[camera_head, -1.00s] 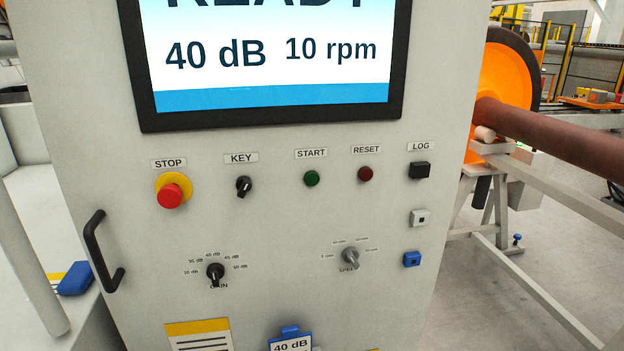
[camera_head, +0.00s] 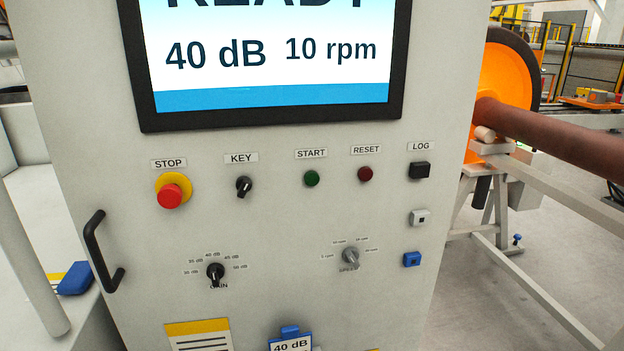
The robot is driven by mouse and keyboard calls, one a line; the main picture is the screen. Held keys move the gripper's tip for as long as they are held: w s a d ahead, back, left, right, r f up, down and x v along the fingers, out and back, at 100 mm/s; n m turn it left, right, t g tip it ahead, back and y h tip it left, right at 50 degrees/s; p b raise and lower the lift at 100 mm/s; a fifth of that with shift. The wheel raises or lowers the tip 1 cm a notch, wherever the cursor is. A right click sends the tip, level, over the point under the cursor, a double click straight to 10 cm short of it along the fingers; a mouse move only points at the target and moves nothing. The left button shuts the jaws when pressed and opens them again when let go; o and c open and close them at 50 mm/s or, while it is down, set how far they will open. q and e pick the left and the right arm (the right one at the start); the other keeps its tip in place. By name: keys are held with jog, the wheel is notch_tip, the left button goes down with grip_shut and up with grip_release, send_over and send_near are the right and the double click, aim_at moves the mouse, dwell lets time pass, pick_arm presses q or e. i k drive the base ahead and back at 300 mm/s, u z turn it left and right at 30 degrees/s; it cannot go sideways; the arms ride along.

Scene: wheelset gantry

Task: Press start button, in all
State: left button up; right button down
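The green start button (camera_head: 312,178) sits under the START label (camera_head: 311,153) on the front of a grey control cabinet (camera_head: 290,220). It is round, dark green and uncovered. The screen (camera_head: 270,60) above it reads "40 dB" and "10 rpm", with a larger word, cut off at the top, that looks like READY. Neither of my grippers shows in the head view.
Beside the start button are a dark red RESET button (camera_head: 365,174), a black KEY switch (camera_head: 244,187) and a red STOP button (camera_head: 170,195). GAIN (camera_head: 215,272) and SPEED (camera_head: 350,258) knobs sit below. A black handle (camera_head: 101,252) sticks out at left. An orange wheel (camera_head: 503,85) stands at right.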

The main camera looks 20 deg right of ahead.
aim_at(311, 178)
jog(key=u, duration=2.15)
jog(key=k, duration=1.25)
jog(key=z, duration=1.5)
jog(key=i, duration=0.5)
jog(key=u, duration=0.05)
